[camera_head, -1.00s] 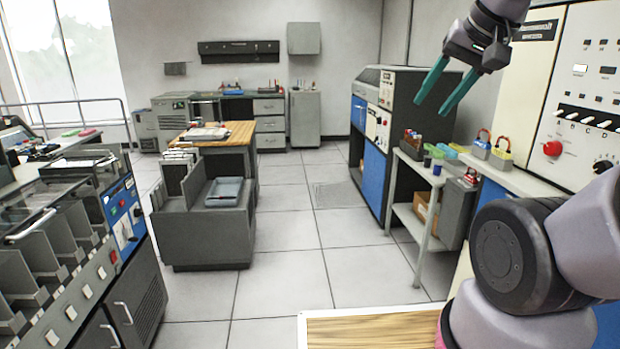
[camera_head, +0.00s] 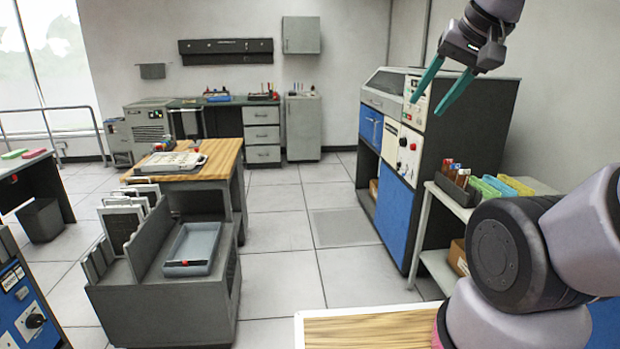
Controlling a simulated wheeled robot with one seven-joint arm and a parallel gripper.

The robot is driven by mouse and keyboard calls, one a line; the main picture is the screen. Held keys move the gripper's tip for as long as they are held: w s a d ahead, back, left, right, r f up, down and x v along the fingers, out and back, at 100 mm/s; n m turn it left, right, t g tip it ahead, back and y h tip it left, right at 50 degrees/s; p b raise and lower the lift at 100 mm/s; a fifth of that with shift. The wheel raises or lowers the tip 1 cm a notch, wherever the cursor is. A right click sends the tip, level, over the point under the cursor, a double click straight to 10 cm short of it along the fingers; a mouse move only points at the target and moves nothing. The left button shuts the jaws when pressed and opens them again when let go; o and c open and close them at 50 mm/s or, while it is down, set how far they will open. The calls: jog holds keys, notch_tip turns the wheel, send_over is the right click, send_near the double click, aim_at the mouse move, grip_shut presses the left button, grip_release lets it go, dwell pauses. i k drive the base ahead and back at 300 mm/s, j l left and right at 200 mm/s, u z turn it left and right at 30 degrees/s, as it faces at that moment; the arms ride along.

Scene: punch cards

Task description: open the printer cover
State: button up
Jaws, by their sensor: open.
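A tall dark grey machine with blue panels (camera_head: 398,190) stands against the right wall and looks like the printer. Its sloped grey top (camera_head: 384,82) looks like a cover and appears down; I cannot make out a handle on it. My gripper (camera_head: 426,107) has two teal fingers spread apart and nothing between them. It hangs high at the upper right and overlaps the machine's control panel in the picture. It appears nearer to me than the machine, with no contact visible.
A wooden desk (camera_head: 222,158) and a grey cart (camera_head: 165,310) with a tray stand at left. A shelf table (camera_head: 447,205) with colored bins stands at right before the machine. A wooden-topped surface (camera_head: 365,330) is at the front. The tiled aisle (camera_head: 280,225) between is clear.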

aim_at(377, 92)
jog(key=i, duration=2.05)
jog(key=i+z, duration=0.1)
jog(key=i, duration=0.4)
jog(key=i+j+z, duration=0.15)
jog(key=i, duration=0.35)
jog(key=i+j+z, duration=0.1)
jog(key=i, duration=0.35)
jog(key=i+j+z, duration=0.1)
jog(key=i, duration=0.4)
jog(key=i+j+z, duration=0.35)
jog(key=i, duration=0.15)
jog(key=i+j+z, duration=0.3)
jog(key=i+j, duration=0.05)
jog(key=i, duration=0.1)
